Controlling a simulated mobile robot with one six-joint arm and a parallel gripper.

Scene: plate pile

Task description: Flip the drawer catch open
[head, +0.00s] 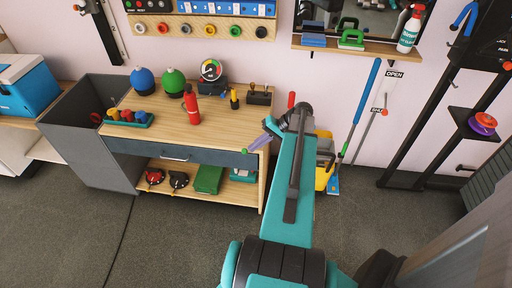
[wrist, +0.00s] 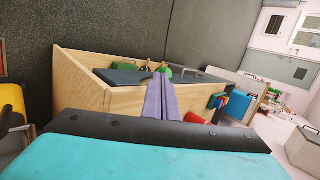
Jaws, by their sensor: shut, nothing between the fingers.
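The grey drawer front (head: 130,148) runs under the wooden bench top, with a pale handle (head: 175,157) at its middle. It looks shut. My gripper (head: 250,148) has its purple fingers together and empty, at the right end of the drawer front. A small green bit (head: 245,151) shows right at the fingertips; I cannot tell whether it is the catch, or whether the fingers touch it. In the wrist view my gripper (wrist: 160,78) points towards the bench's wooden side panel (wrist: 85,78), and its fingers hide part of the bench. No catch shows clearly there.
On the bench top (head: 150,101) stand a red extinguisher (head: 191,106), a gauge (head: 211,70) and blue and green round objects. A lower shelf (head: 215,186) holds a green box (head: 209,179). A yellow bucket (head: 323,165) stands right of the bench. The floor in front is clear.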

